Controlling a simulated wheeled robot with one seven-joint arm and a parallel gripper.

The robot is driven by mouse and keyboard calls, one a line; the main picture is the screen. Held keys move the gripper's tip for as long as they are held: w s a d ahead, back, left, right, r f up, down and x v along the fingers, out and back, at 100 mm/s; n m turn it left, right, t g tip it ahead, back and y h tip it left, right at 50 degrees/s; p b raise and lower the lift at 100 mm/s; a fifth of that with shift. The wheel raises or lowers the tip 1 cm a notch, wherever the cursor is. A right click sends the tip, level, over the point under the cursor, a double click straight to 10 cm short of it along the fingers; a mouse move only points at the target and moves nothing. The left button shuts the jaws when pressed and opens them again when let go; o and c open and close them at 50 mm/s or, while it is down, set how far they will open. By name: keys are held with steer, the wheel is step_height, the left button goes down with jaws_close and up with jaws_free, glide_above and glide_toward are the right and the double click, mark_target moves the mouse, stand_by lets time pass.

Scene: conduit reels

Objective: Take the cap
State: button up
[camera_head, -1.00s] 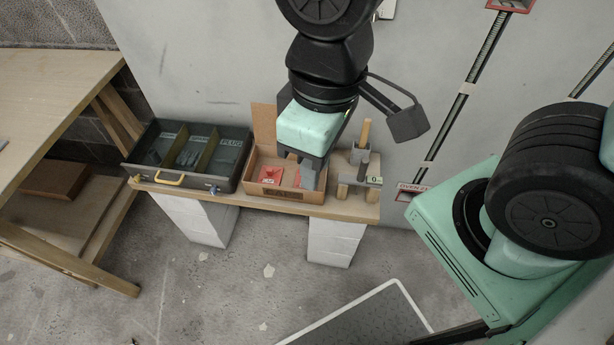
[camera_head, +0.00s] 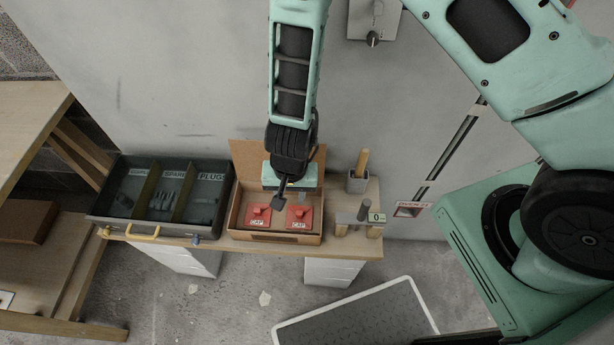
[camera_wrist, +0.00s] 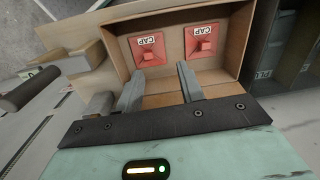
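Two red square caps with raised knobs and "CAP" labels lie in an open cardboard box (camera_head: 273,238). In the head view, one cap (camera_head: 258,216) is on the left and the other cap (camera_head: 299,215) on the right. In the wrist view, they show as a left cap (camera_wrist: 148,49) and a right cap (camera_wrist: 203,40). My gripper (camera_wrist: 160,82) is open and empty, its two fingers apart and pointing toward the box. In the head view, my gripper (camera_head: 280,198) hangs over the box, above the caps. Neither cap is between the fingers.
A dark compartment tray (camera_head: 168,239) with a yellow handle stands left of the box. A small holder (camera_head: 356,182) with a wooden handle and a stand (camera_head: 370,218) marked "0" are on the right. The wall (camera_head: 200,90) rises behind the bench.

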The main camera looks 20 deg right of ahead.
mark_target(299, 213)
steer(key=f, duration=0.1)
steer(key=d+f, duration=0.2)
steer(key=shift+w+d+m+h, duration=0.15)
steer(key=shift+w+m+h, duration=0.15)
steer(key=shift+m, duration=0.1)
step_height(299, 213, down, 6)
steer(key=b, duration=0.6)
steer(key=shift+r+b, duration=0.1)
steer(key=shift+b, duration=0.2)
steer(key=shift+f+b, duration=0.8)
steer(key=shift+f, duration=0.6)
steer(key=shift+c, duration=0.4)
jaws_close()
steer(key=shift+r+p, duration=0.95)
steer(key=shift+p, duration=0.35)
